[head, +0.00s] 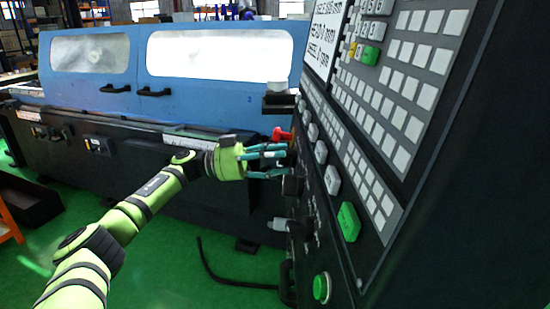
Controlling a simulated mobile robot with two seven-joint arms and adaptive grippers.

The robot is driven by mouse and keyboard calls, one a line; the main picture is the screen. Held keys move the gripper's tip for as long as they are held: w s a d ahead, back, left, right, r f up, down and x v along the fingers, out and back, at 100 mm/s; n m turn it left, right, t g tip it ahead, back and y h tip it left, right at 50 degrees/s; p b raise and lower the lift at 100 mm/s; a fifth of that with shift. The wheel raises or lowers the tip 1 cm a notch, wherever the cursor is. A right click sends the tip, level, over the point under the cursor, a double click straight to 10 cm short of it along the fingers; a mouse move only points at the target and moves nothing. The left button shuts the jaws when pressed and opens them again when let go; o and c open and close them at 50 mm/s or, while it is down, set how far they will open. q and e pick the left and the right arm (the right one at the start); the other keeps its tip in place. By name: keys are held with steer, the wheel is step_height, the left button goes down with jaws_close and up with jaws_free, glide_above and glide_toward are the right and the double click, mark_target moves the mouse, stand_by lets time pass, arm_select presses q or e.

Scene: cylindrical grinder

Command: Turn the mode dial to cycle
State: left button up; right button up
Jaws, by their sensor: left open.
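My left gripper (284,160) reaches in from the left to the side of the control panel (395,150). Its two teal fingers are spread apart, with nothing seen between them. A black round knob (292,186) sticks out of the panel just below and right of the fingertips. A red knob (281,134) shows just above the fingers. A grey knob or plug (279,224) sticks out lower down. I cannot tell for sure which of these is the mode dial, and no dial markings are readable. My right gripper is out of view.
The panel has rows of grey keys, a large green button (348,221) and a round green button (321,288). The blue grinder (210,95) with two windows stands behind. A black cable (225,278) hangs over the green floor (190,245).

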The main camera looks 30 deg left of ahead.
arm_select(q)
steer(key=shift+a+f, duration=0.1)
steer(key=v, duration=1.2)
